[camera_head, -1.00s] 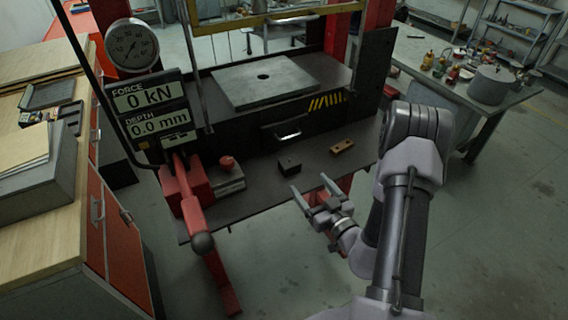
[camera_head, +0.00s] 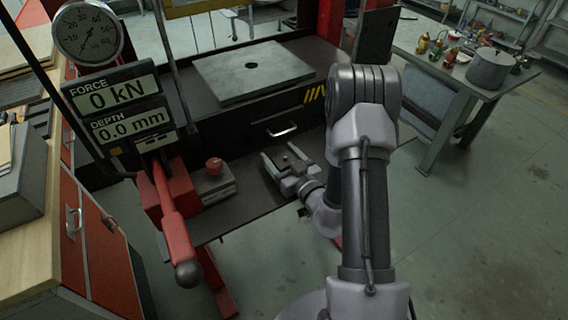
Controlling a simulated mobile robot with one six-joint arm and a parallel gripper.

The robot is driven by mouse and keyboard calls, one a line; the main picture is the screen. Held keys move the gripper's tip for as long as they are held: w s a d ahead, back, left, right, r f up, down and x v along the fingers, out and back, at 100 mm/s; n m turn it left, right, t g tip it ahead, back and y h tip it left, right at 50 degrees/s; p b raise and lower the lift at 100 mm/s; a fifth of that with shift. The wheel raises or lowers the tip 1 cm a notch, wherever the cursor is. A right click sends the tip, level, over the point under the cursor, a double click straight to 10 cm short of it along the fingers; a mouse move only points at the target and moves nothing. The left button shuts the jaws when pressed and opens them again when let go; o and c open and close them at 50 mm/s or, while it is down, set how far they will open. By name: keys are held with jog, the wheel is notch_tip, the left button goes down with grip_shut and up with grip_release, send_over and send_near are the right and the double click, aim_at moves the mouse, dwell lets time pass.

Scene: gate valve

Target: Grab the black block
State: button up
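The black block (camera_head: 285,160) is a small dark cube on the dark shelf of the press. In the head view it shows only in part, between the two fingers of my gripper (camera_head: 277,152). The fingers are apart and lie on either side of it, pointing away from the camera. I cannot tell whether either finger touches the block. The gripper body hides the near side of the block.
The press has a grey plate (camera_head: 254,72) and a drawer front with a handle (camera_head: 283,132) behind the gripper. A red lever (camera_head: 175,232) and a grey box with a red knob (camera_head: 214,180) stand to the left. A cluttered table (camera_head: 455,75) is at the right.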

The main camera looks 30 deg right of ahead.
jog(key=shift+w, duration=0.1)
grip_shut()
